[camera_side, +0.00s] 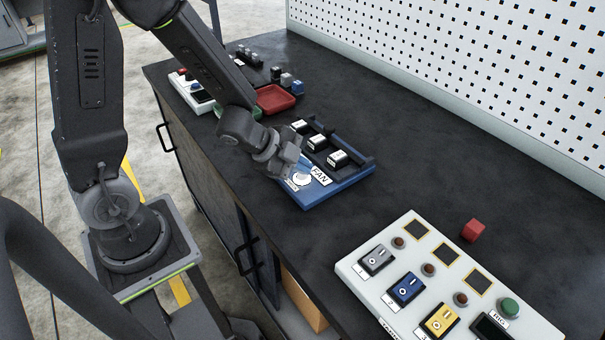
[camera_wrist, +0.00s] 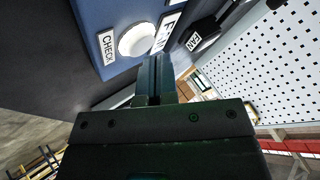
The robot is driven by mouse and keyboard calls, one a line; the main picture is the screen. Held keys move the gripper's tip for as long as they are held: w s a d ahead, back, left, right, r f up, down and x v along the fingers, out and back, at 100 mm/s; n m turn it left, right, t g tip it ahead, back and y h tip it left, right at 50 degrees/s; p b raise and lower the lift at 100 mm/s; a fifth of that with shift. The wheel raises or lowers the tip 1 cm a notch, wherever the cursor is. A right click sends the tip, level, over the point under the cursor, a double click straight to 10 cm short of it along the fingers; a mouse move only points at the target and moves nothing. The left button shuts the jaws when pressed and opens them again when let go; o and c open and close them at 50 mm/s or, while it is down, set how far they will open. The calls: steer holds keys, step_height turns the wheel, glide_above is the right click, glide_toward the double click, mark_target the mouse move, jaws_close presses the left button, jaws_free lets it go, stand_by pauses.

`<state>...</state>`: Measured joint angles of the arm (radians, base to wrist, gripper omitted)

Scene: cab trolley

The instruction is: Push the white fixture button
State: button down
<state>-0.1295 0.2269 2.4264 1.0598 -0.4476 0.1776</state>
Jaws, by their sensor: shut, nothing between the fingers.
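The white round button (camera_side: 301,179) sits on the blue fixture (camera_side: 335,189), beside a FAN label (camera_side: 321,175). In the wrist view the white button (camera_wrist: 137,39) lies between a CHECK label (camera_wrist: 107,46) and a FAN label. My gripper (camera_side: 289,160) is over the near left part of the blue fixture, close to the button. In the wrist view its shut, empty fingers (camera_wrist: 156,72) end just below the button in the picture. I cannot tell whether they touch it.
Several black-and-white switches (camera_side: 317,142) stand along the fixture's back. A white panel (camera_side: 420,250) with buttons and switches is at the right front, near a red cube (camera_side: 472,230). A red tray (camera_side: 275,98) stands behind my arm. Pegboard (camera_side: 480,70) lines the back.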

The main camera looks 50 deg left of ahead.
mark_target(302, 177)
steer(key=shift+f, duration=0.35)
stand_by(0.5)
steer(key=shift+r, duration=0.85)
steer(key=shift+r, duration=3)
